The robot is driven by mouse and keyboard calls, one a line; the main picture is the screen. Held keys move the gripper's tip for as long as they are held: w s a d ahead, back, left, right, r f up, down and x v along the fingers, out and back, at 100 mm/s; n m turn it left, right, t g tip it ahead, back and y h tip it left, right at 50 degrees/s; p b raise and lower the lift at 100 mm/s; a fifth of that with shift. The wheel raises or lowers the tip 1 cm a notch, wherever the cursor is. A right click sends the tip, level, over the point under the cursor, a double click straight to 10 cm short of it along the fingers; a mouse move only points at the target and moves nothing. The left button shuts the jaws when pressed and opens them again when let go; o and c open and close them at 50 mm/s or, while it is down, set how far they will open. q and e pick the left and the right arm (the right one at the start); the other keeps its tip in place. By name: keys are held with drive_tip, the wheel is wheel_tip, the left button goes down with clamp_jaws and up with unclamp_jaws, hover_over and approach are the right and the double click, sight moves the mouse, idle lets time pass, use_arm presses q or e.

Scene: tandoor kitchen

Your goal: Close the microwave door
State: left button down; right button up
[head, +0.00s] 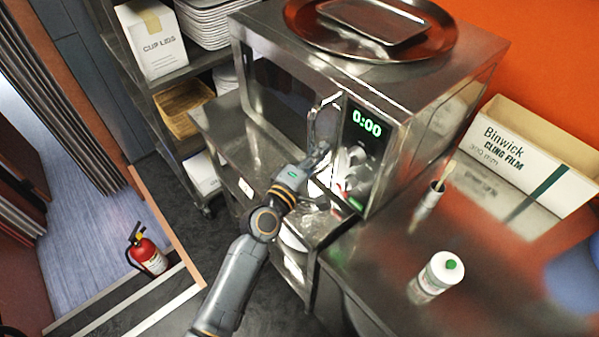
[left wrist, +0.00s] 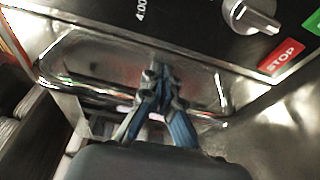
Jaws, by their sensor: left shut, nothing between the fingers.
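The steel microwave (head: 430,110) stands on a steel counter in the head view. Its door (head: 275,90), with a dark window, lies about in line with the front; I cannot tell whether it is fully shut. The bright loop handle (head: 313,115) is beside the control panel (head: 362,140), which reads 0:00. My left gripper (head: 321,153) is at the lower part of the handle. In the left wrist view the shut, empty fingers (left wrist: 155,75) are in front of the handle (left wrist: 60,82); contact is unclear. My right gripper is out of view.
A round tray (head: 440,45) lies on top of the microwave. A shelf rack with plates (head: 210,25) stands left. A fire extinguisher (head: 147,254) is lower left.

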use_arm(q)
drive_tip(key=s+a+f+m+g+y, duration=0.1)
drive_tip(key=s+a+f+m+g, duration=0.2)
drive_tip(key=s, duration=0.4)
drive_tip(key=s+a+f+m+g, duration=0.2)
drive_tip(key=s+a+m, duration=0.15)
drive_tip(key=s, duration=0.25)
drive_tip(key=s+a+f+m+g+y, duration=0.1)
drive_tip(key=s+a+f+m+g, duration=0.2)
drive_tip(key=s, duration=0.4)
drive_tip(key=s+a+f+m+g+y, duration=0.35)
drive_tip(key=s+a+y, duration=0.35)
drive_tip(key=s+a, duration=0.35)
wheel_tip(320, 180, down, 28)
drive_tip(key=a+r+m+g+b, duration=0.1)
drive_tip(key=g+b, duration=0.1)
drive_tip(key=s+a+f+g+b, duration=0.1)
drive_tip(key=s+a+f+b, duration=0.1)
drive_tip(key=s+f, duration=1.6)
drive_tip(key=shift+a+f, duration=0.65)
drive_tip(key=shift+f, duration=0.1)
